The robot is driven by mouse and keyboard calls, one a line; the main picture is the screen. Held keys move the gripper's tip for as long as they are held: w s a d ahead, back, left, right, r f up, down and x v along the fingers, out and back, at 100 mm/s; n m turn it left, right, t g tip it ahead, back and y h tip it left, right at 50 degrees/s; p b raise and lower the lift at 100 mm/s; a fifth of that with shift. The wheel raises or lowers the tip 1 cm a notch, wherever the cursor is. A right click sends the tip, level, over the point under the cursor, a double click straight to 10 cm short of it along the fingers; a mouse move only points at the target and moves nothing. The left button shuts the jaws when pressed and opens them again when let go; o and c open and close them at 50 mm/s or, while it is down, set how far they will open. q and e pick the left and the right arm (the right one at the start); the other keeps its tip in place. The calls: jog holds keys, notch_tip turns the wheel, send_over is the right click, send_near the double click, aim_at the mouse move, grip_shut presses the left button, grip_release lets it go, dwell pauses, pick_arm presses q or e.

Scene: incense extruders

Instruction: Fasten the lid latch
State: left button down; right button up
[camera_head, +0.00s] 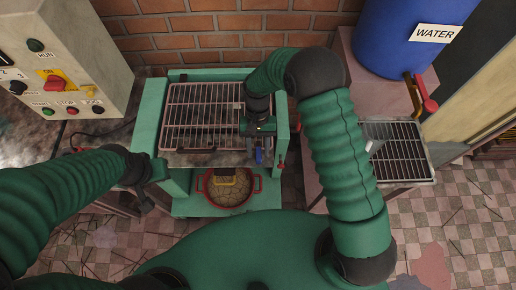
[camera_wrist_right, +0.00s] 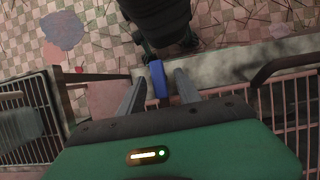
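The green machine (camera_head: 152,120) has a wire-grid lid (camera_head: 195,105), which lies flat over its top. A blue latch piece (camera_head: 258,155) stands at the lid's front right edge. My right gripper (camera_head: 259,140) is above and just behind it, pointing toward it. In the right wrist view, the blue latch (camera_wrist_right: 158,80) shows between my two spread grey fingers, with gaps on both sides. The latch's seating is too small to tell. My left gripper (camera_head: 146,200) is low at the machine's left front corner, and its fingers are too dark to read.
A red pot (camera_head: 228,207) of brown dough sits under the machine's front. A control box (camera_head: 55,75) with buttons stands at the left. A blue water barrel (camera_head: 400,35) and a wire rack tray (camera_head: 402,158) are at the right. A brick wall (camera_head: 215,35) closes the back.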

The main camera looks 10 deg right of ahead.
jog(key=b+v, duration=0.1)
jog(key=v, duration=1.5)
jog(key=shift+w+r+b, duration=0.2)
jog(key=shift+r+b, duration=0.15)
jog(key=shift+b, duration=0.05)
jog(key=s+d+f+n+t, duration=0.2)
jog(key=s+d+t, duration=0.5)
jog(key=s, duration=0.7)
jog(key=shift+d+f+h, duration=0.4)
jog(key=shift+d+f, duration=0.25)
jog(key=shift+d, duration=0.4)
jog(key=shift+s, duration=0.25)
